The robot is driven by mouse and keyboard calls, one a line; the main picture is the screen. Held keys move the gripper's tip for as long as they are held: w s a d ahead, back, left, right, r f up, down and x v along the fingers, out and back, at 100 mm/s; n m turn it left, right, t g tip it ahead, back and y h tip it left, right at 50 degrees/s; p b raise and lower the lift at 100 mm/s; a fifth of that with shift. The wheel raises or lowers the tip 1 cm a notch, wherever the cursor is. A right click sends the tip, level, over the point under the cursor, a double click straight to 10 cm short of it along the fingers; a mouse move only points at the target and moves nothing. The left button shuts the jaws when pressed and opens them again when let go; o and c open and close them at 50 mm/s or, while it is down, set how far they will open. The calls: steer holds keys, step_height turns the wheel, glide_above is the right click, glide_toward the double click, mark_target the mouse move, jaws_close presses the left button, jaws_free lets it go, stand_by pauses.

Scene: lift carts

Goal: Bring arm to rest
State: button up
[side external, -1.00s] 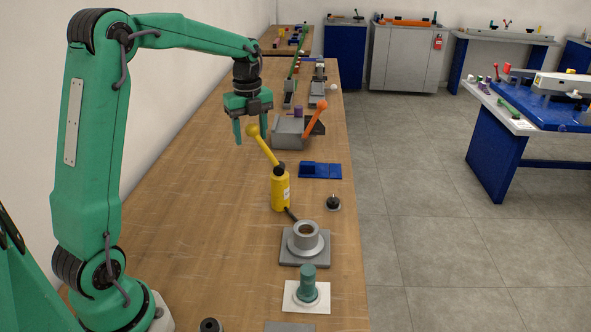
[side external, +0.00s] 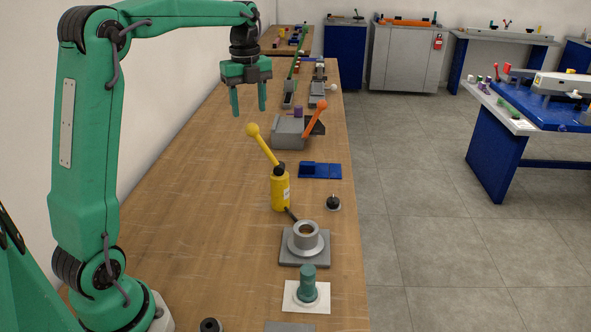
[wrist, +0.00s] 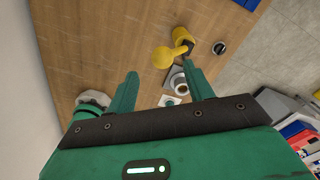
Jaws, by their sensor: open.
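My gripper (side external: 249,106) is open and empty, pointing down, high above the wooden bench (side external: 200,210). In the side view it appears up and left of the yellow lever's ball. In the wrist view my gripper (wrist: 165,90) shows its two green fingers spread apart with nothing between them touching. The yellow jack (side external: 281,188) with its raised, tilted lever stands on the bench; it also shows in the wrist view (wrist: 163,57). My gripper is apart from it.
A grey block with an orange lever (side external: 315,115) stands farther back. A blue plate (side external: 320,171), a small black knob (side external: 333,203), a grey flanged cup (side external: 305,240) and a green peg on a white plate (side external: 308,283) line the right edge. The left bench half is clear.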

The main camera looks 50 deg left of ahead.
steer(key=shift+r, duration=0.15)
steer(key=shift+s+d+r+n, duration=0.2)
steer(key=shift+s+d+n, duration=0.1)
steer(key=shift+d, duration=0.15)
steer(key=s+d+f+n+t, duration=0.2)
steer(key=s+d+n, duration=0.6)
steer(key=s+n, duration=0.2)
steer(key=s+d+f+n+t, duration=0.2)
steer(key=s+d+n+t, duration=0.1)
steer(key=s+d+n, duration=0.5)
steer(key=shift+s+d+f+n+t, duration=0.15)
steer(key=shift+s+d+n+t, duration=0.2)
steer(key=shift+s+n, duration=0.65)
steer(key=shift+s, duration=0.1)
